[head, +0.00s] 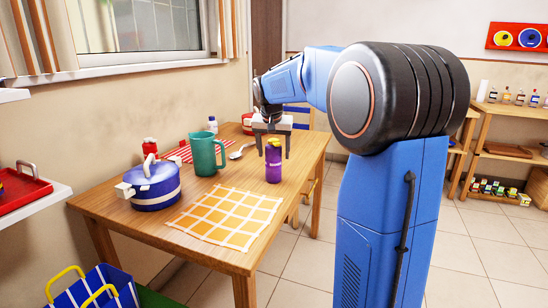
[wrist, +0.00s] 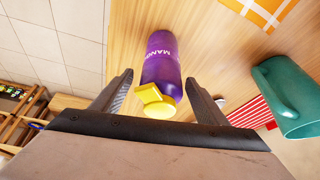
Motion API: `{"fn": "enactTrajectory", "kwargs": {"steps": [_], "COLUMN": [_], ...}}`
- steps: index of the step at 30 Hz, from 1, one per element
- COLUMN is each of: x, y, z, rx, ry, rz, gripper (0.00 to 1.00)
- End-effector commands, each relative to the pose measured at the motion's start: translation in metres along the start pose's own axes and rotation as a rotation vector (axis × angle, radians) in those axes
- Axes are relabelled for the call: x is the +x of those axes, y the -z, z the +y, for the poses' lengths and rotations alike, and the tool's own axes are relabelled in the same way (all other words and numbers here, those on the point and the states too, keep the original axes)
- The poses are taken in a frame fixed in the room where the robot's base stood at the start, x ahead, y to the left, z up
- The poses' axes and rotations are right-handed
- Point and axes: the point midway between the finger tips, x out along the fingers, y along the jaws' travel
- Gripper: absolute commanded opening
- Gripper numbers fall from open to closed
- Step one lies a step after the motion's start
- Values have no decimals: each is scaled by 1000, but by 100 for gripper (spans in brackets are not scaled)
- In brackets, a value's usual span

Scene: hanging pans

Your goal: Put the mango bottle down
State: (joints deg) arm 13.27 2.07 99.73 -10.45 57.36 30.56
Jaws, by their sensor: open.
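The mango bottle (head: 273,161) is purple with a yellow cap and stands upright on the wooden table (head: 155,215), near its right edge. In the wrist view the mango bottle (wrist: 162,62) shows its label, with its yellow cap toward me. My gripper (head: 272,148) is above the table at the bottle's top. In the wrist view my gripper (wrist: 160,82) is open, with one finger on each side of the bottle and gaps between fingers and bottle.
A green pitcher (head: 206,154) stands left of the bottle, with a spoon (head: 240,151) behind. An orange checked cloth (head: 228,217) lies in front. A blue pot (head: 152,185) is at the left. A red-striped cloth (head: 180,153) and a red pot (head: 248,124) are farther back.

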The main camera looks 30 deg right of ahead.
Motion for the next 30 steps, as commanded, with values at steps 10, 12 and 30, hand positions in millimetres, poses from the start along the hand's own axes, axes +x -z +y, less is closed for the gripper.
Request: {"fn": "enactTrajectory", "kwargs": {"steps": [10,12,30], "x": [-66,-75,-102], "y": [0,0,-40], "z": [-1,-1,5], "rx": [-1,-1,-60], "ry": [2,2,24], "rz": [2,2,-1], "gripper": [67,67,67]}}
